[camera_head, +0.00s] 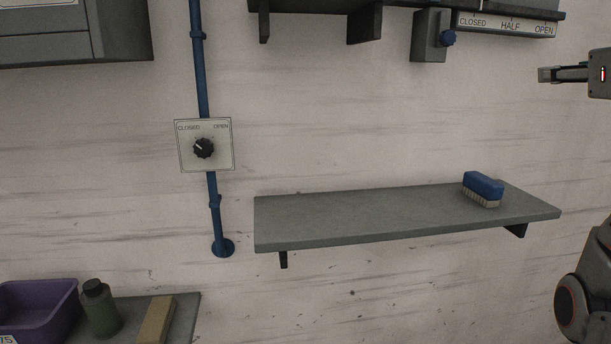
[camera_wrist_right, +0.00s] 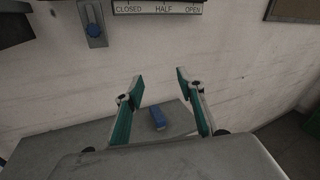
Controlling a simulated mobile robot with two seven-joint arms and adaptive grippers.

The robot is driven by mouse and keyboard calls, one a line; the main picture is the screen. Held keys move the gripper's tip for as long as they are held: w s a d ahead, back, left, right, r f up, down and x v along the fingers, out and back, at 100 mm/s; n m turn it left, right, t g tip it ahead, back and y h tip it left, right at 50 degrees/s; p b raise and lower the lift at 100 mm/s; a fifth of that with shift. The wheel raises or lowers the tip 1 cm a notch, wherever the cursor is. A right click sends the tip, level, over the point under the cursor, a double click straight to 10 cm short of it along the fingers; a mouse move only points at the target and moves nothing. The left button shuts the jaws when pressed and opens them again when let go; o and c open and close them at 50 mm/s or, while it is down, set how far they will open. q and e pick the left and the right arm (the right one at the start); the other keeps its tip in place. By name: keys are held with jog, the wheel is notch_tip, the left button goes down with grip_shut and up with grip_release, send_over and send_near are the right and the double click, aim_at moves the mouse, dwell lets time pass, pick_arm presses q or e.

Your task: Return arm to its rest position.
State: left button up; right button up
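My right gripper (camera_head: 562,74) shows at the right edge of the head view, in front of the wall and above the right end of the grey shelf. In the right wrist view its two green-lined fingers (camera_wrist_right: 157,107) stand wide apart with nothing between them. My left gripper is in neither view.
A blue brush (camera_head: 483,187) lies on the grey shelf (camera_head: 350,218). A dial plate (camera_head: 220,157) sits on a blue pipe (camera_head: 201,60). A blue knob (camera_head: 448,38) is beside a CLOSED/HALF/OPEN scale (camera_head: 506,25). A purple bin (camera_head: 40,310) and green bottle (camera_head: 100,308) stand lower left.

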jog(key=s+d+f+m+g+h, duration=0.2)
jog(key=d+f+m+g+h, duration=0.3)
jog(key=d+f+g+h, duration=0.6)
jog(key=w+a+f+n+t+y, duration=0.1)
jog(key=a+f+n+t, duration=0.7)
jog(key=n, duration=0.4)
jog(key=a+f+n+t+y, duration=0.1)
jog(key=a+f+n+t, duration=0.4)
jog(key=a+n+t, duration=0.55)
jog(key=w+a+f+n+g+y, duration=0.1)
jog(key=a+f+n+y, duration=0.5)
jog(key=f+n+y, duration=0.3)
jog(key=a+f+n+y, duration=0.6)
jog(key=f+n+y, duration=0.15)
jog(key=f, duration=0.35)
jog(key=s+a+f+n+g+y, duration=0.1)
jog(key=s+a+f+n+g, duration=0.2)
jog(key=f, duration=0.7)
jog(key=s+a+f+n+g+y, duration=0.1)
jog(key=s+a+f+n+g, duration=0.2)
jog(key=f, duration=0.7)
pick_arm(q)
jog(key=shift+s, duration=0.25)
pick_arm(e)
jog(key=s+f+n+g+h, duration=0.1)
jog(key=s+f+g, duration=0.5)
jog(key=s+f, duration=0.7)
notch_tip(320, 180, down, 2)
jog(key=shift+s+a+h, duration=0.25)
jog(key=shift+a+h, duration=0.2)
